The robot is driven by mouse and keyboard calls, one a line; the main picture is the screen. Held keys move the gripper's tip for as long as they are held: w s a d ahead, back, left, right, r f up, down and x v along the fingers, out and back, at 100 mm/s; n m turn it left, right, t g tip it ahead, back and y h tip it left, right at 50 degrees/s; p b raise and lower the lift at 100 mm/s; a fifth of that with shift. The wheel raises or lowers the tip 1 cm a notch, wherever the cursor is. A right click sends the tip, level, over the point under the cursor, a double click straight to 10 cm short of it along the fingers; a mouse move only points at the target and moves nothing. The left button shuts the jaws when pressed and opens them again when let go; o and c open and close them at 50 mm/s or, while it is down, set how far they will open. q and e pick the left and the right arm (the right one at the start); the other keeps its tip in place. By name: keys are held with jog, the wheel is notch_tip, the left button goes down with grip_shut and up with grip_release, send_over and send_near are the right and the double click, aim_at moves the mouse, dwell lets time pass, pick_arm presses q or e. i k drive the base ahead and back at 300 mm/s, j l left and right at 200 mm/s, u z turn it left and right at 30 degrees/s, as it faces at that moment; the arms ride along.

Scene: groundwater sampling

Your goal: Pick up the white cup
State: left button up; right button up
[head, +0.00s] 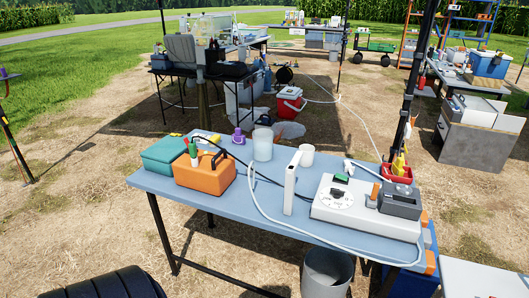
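A small white cup (307,156) stands upright near the far edge of the blue-grey table (233,222), right of the middle. A taller whitish cylindrical container (263,145) stands to its left. A white upright panel-like object (291,184) stands in front of the cup and hides a little of its lower left. Neither of my grippers is in view.
An orange toolbox (205,177) and a teal case (163,155) fill the table's left end. A white instrument (352,210) with a grey box (400,201) fills the right. A pale hose and dark cable cross the tabletop. A grey bucket (326,274) stands below.

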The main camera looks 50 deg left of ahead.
aim_at(306, 160)
jog(key=u, duration=1.2)
